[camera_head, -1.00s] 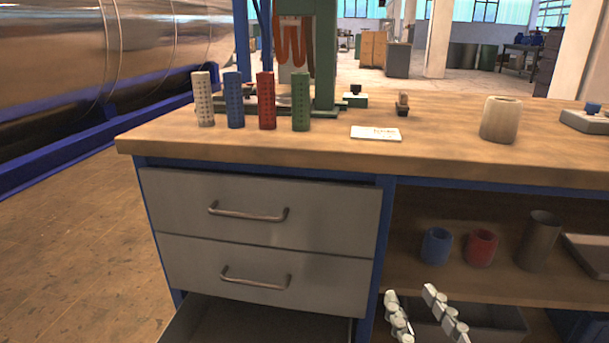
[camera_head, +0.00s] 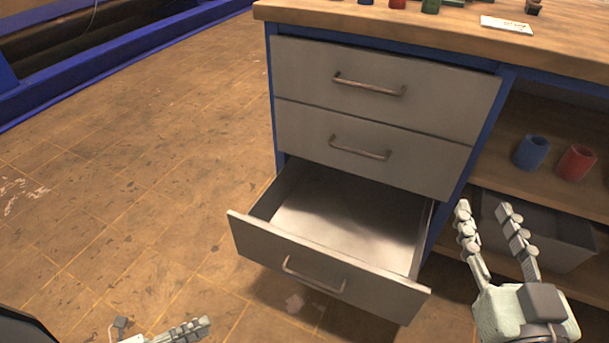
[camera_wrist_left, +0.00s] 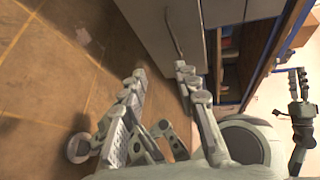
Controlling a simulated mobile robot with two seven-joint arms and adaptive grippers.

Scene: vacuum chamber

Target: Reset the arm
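My right gripper (camera_head: 488,218) is beside the right end of the open bottom drawer, its two fingers spread and nothing between them. It also shows at the right edge of the left wrist view (camera_wrist_left: 297,82). My left gripper (camera_head: 165,329) is low at the bottom edge of the head view, partly cut off, over the floor left of the drawer. In the left wrist view its fingers (camera_wrist_left: 158,75) are spread and hold nothing. The bottom drawer (camera_head: 330,272) is pulled out and looks empty. Both grippers are apart from its handle (camera_head: 313,277).
The workbench (camera_head: 420,27) has two shut drawers above the open one. A blue cup (camera_head: 531,152) and a red cup (camera_head: 577,163) stand on the shelf at right, above a grey bin (camera_head: 540,232). The floor (camera_head: 130,190) at left is clear.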

